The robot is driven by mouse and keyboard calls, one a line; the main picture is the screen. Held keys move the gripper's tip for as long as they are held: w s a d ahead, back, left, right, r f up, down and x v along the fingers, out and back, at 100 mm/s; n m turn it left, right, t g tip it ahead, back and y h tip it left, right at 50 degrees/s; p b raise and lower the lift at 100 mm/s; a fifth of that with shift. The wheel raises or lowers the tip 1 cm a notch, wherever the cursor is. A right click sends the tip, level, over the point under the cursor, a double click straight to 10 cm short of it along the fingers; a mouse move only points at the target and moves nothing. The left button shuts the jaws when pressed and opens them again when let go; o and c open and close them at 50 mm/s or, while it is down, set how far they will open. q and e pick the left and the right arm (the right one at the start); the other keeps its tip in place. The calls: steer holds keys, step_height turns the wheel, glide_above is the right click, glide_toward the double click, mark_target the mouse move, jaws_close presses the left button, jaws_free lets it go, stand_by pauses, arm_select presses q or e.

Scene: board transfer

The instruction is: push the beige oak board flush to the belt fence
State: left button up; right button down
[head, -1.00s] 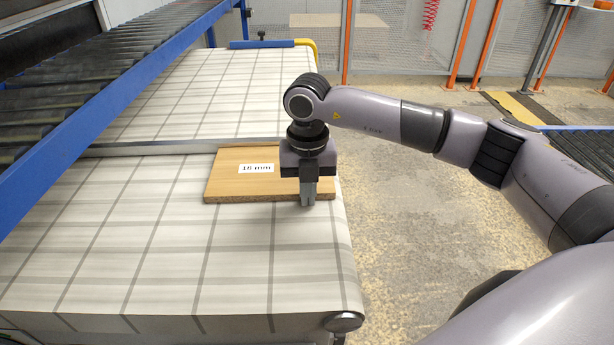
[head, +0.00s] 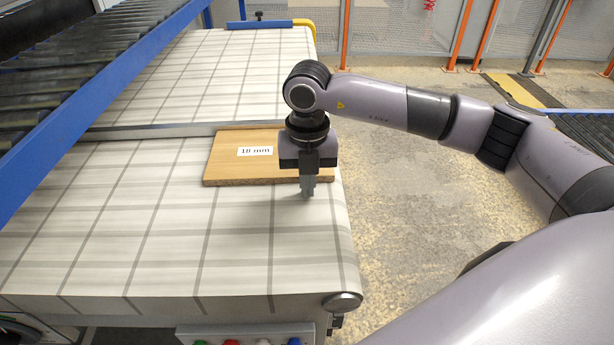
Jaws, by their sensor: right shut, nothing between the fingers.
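The beige oak board (head: 228,167) lies flat on the belt (head: 150,235), with a white "18 mm" label on top. Its far edge is at the metal fence (head: 140,131) that crosses the belt; I see no clear gap there, though my right arm hides the far right part. My right gripper (head: 307,190) is shut and empty, pointing down at the right part of the board's near edge. Its fingertips show just on the near side of that edge; I cannot tell whether they touch it. My left gripper is out of view.
A roller conveyor with a blue rail (head: 105,95) runs along the left. A blue and yellow bar (head: 270,23) stands at the belt's far end. A panel of coloured buttons (head: 245,335) is at the near end. The belt in front of the board is clear.

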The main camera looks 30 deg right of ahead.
steer(key=shift+r+p, duration=1.55)
steer(key=shift+r, duration=0.8)
step_height(320, 180, up, 2)
steer(key=shift+r+p, duration=0.15)
steer(key=shift+p, duration=0.4)
steer(key=shift+s+a, duration=0.1)
